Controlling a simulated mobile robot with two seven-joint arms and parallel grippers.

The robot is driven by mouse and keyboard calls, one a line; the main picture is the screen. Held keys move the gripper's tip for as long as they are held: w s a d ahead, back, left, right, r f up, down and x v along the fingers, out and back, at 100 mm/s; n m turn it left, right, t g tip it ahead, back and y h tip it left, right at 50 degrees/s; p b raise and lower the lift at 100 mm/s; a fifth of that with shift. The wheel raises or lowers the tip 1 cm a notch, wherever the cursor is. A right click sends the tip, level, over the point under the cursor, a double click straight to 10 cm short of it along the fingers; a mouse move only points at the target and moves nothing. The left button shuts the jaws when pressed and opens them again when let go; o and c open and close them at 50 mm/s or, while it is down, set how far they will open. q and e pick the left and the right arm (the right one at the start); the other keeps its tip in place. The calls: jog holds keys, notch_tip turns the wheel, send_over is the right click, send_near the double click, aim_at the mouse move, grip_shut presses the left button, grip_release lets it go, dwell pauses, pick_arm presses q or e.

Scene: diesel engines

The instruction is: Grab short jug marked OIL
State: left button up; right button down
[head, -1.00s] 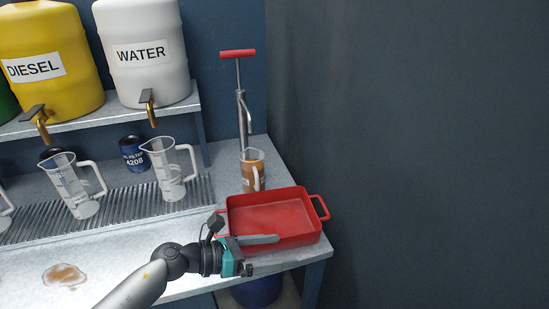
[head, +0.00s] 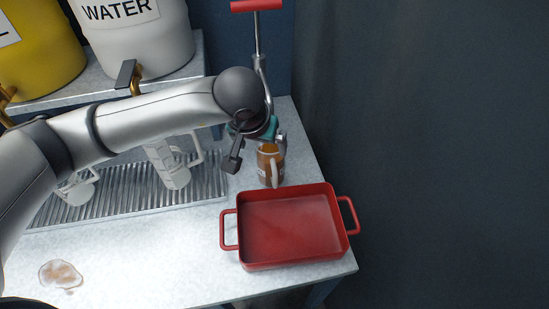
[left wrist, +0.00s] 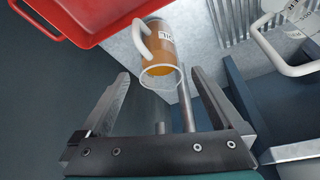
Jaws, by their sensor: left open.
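The short jug (head: 268,168) holds amber-brown liquid and has a pale handle and a white label. It stands upright on the bench behind the red tray. In the left wrist view the jug (left wrist: 163,52) shows its open rim, its handle and part of its label, too small to read surely. My left gripper (left wrist: 160,74) is open, with its two fingers apart and the jug ahead in the gap between them. In the head view my left gripper (head: 272,135) hangs just behind and above the jug, partly hidden by my wrist. My right gripper is not in view.
A red tray (head: 290,225) with two handles sits empty in front of the jug. A pump (head: 258,50) with a red handle stands behind. Clear jugs (head: 168,165) stand on the ribbed drain (head: 120,195). A brown spill (head: 60,275) lies at front left.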

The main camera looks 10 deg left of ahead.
aim_at(266, 157)
pick_arm(q)
jog(key=x, duration=0.7)
jog(key=shift+s+d, duration=0.1)
jog(key=shift+x, duration=2.95)
jog(key=shift+d+r, duration=0.1)
jog(key=shift+r, duration=0.05)
jog(key=shift+w, duration=0.25)
grip_shut()
